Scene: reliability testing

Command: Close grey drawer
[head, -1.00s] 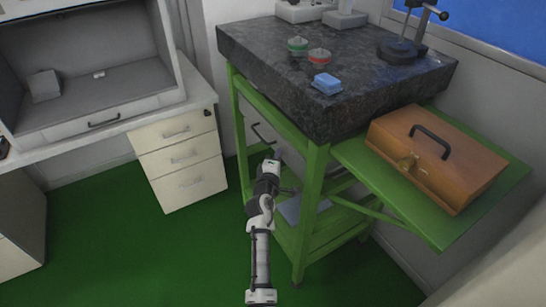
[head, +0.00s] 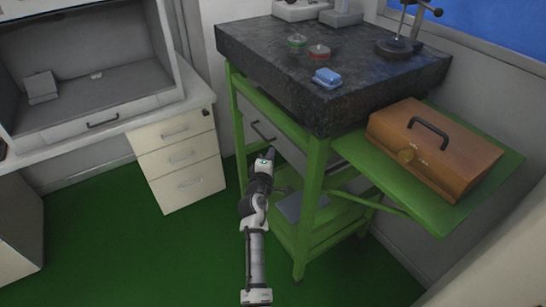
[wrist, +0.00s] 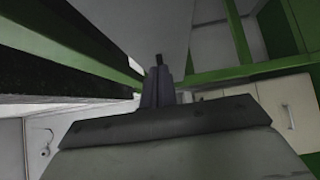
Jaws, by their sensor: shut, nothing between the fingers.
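The grey drawer (head: 285,133) sits under the dark stone top of the green-framed table, between two green legs. Its dark bar handle (head: 263,131) faces the open floor. The drawer front looks near the frame; I cannot tell whether a small gap stays. My gripper (head: 268,154) is just below the handle, in front of the drawer's lower part. Whether it touches the drawer is unclear. In the wrist view, my dark fingers (wrist: 158,81) are together, with nothing between them. They point at a plain grey surface (wrist: 158,32), which may be part of the drawer.
The stone top (head: 345,85) holds a blue block (head: 327,78), two small round tins and a stand. A brown toolbox (head: 430,150) rests on the green side shelf (head: 440,220). A white drawer cabinet (head: 180,165) stands left. Green floor (head: 150,260) is clear around my arm.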

